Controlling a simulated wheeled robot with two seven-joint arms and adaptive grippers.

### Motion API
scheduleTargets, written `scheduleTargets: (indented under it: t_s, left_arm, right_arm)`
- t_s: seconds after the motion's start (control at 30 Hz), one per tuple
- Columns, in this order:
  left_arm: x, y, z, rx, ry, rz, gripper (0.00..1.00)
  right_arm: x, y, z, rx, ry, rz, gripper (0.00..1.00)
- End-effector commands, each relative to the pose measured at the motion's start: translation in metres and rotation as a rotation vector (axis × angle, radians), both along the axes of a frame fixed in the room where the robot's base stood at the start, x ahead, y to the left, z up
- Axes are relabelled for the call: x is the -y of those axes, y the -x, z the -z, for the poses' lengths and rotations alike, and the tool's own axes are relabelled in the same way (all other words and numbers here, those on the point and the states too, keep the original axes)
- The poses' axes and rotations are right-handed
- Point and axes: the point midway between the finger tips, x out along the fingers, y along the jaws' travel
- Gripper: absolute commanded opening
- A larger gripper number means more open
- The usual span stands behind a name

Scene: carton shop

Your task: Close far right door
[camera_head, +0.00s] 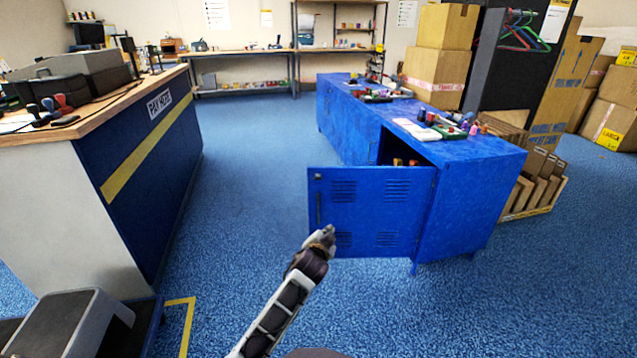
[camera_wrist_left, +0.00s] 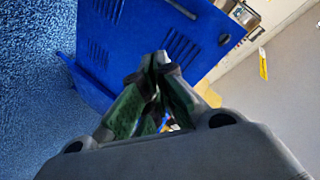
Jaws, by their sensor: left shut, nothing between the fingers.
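The blue metal door (camera_head: 372,212) with louvre slots stands open on the near end of the blue cabinet (camera_head: 462,212). It is hinged at its right edge and swung out to the left. A dark opening with small items shows behind its top edge. My left gripper (camera_head: 327,234) is shut and empty, in front of the door's lower left part in the head view; I cannot tell whether it touches. In the left wrist view the shut fingers (camera_wrist_left: 158,58) point toward the door (camera_wrist_left: 125,35), which appears tilted. My right gripper is not in view.
A counter (camera_head: 150,150) with a yellow stripe stands at the left, with a grey step (camera_head: 75,322) at its near end. Blue carpet (camera_head: 245,150) lies clear between counter and cabinet. Small items cover the cabinet top. Cartons (camera_head: 440,55) and a crate (camera_head: 535,188) stand at the right.

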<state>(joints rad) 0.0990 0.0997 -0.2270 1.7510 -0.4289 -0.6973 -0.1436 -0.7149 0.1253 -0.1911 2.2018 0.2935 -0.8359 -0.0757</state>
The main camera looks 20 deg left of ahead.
Motion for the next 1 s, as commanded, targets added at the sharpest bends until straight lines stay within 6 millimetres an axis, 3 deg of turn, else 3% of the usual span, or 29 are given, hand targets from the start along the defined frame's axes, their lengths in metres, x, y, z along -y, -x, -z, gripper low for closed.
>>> scheduleTargets:
  t_s: [0.2,0.43,0.8,1.0]
  left_arm:
    - [-0.019,-0.031,-0.028,0.056,-0.215,-0.033,0.0]
    - [-0.035,-0.051,-0.048,0.093,-0.447,-0.06,0.0]
    - [-0.049,-0.067,-0.058,0.116,-0.807,-0.069,0.0]
    - [-0.05,-0.069,-0.058,0.119,-0.893,-0.065,0.0]
  right_arm:
    - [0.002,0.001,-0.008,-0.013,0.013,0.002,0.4]
    - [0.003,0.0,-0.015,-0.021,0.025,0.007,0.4]
    - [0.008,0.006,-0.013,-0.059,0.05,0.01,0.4]
    - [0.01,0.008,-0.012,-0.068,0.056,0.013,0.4]
